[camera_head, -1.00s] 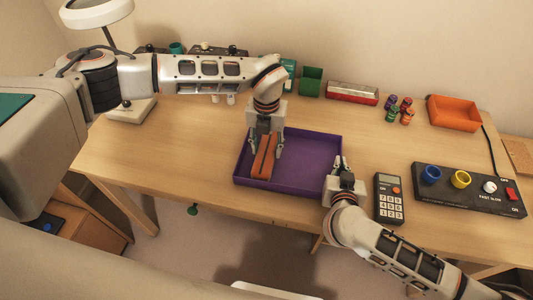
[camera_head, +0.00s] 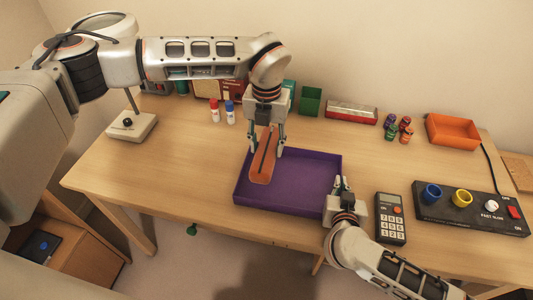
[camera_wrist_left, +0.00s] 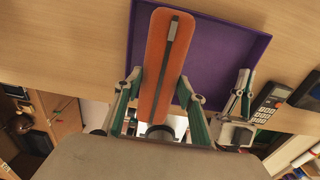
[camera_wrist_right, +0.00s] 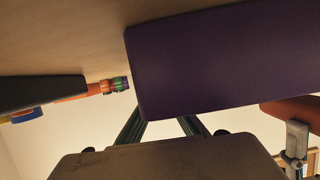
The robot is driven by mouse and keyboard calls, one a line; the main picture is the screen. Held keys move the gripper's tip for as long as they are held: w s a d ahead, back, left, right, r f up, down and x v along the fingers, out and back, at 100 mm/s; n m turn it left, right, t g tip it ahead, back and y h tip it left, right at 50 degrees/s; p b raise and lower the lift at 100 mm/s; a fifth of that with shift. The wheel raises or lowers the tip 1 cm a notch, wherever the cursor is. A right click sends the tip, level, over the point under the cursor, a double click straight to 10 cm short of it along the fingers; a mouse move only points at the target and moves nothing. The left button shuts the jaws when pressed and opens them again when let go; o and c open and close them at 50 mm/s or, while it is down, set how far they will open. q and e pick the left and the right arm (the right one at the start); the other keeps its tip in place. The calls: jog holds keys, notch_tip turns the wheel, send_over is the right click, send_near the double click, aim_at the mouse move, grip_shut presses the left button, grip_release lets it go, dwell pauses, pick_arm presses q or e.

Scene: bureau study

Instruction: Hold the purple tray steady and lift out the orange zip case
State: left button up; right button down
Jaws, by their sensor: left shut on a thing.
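The orange zip case (camera_head: 261,168), with a dark zip strip along it, is above the left part of the purple tray (camera_head: 308,172). My left gripper (camera_head: 266,146) is shut on its sides near its far end. The case also shows between the fingers in the left wrist view (camera_wrist_left: 160,65). It looks raised off the tray floor. My right gripper (camera_head: 343,182) is at the tray's front right corner, its fingers close together on the wall. In the right wrist view the tray wall (camera_wrist_right: 225,60) hides its fingertips.
A calculator (camera_head: 390,218) and a black control box (camera_head: 470,208) stand right of the tray. The table left of the tray is clear.

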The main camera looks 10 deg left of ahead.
jog(key=c, duration=2.2)
grip_release()
jog(key=v, duration=1.2)
